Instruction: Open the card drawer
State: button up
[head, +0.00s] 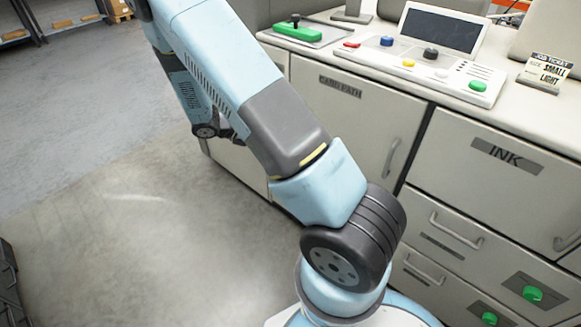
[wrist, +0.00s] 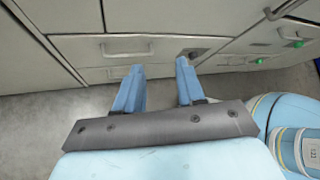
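Drawer fronts with bar handles line the grey cabinet. In the head view, an upper drawer (head: 447,205) and a lower drawer (head: 415,291) sit below the panel labelled INK (head: 507,157). I cannot read a label that marks the card drawer. In the wrist view, a drawer handle (wrist: 128,47) lies beyond my left finger, with another handle (wrist: 117,72) below it. My gripper (wrist: 160,65) is open, its two blue fingers apart with nothing between them. It points at the drawer fronts; I cannot tell whether it touches them. It is hidden in the head view.
A cabinet door labelled CARD PATH (head: 340,87) has a vertical handle (head: 391,157). Green knobs (head: 533,293) are on the lower fronts. A control panel (head: 419,75) and a job ticket (head: 546,71) stand on the countertop. Floor (head: 90,190) is free at left.

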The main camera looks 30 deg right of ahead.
notch_tip(320, 180, down, 23)
jog(key=w+d+n+t+h, duration=0.2)
jog(key=n+t+h, duration=0.3)
jog(key=n, duration=1.1)
jog(key=shift+t+y, duration=0.5)
jog(key=shift+y, duration=0.2)
jog(key=x, duration=1.4)
jog(key=shift+s, duration=0.1)
jog(key=shift+c, duration=0.5)
jog(key=shift+f, duration=0.1)
grip_shut()
